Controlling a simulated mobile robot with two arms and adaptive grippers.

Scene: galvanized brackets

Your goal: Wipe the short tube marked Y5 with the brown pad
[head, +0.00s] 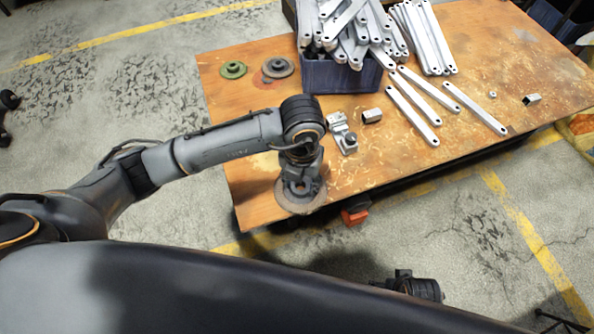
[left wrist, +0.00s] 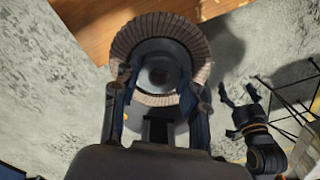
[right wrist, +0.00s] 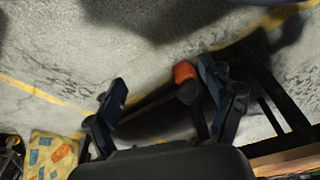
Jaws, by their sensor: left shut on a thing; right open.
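The brown pad (head: 312,203) is a round disc with a ribbed rim, held over the table's front edge near the left corner. It also shows in the left wrist view (left wrist: 158,26). My left gripper (head: 299,186) is shut on its dark centre. Two short square tubes lie on the table: a nearer one (head: 372,116) beside a bracket and a farther one (head: 532,99) at the right. I cannot read a Y5 mark on either. My right gripper (right wrist: 165,85) is open and empty, off the table's front side.
The worn wooden table (head: 245,160) carries a blue bin (head: 340,78) heaped with flat metal bars, and loose bars to its right. A clamp-like bracket (head: 342,134), a green disc (head: 233,70) and a grey disc (head: 278,68) lie there. A red-orange thing (head: 355,215) is below the front edge.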

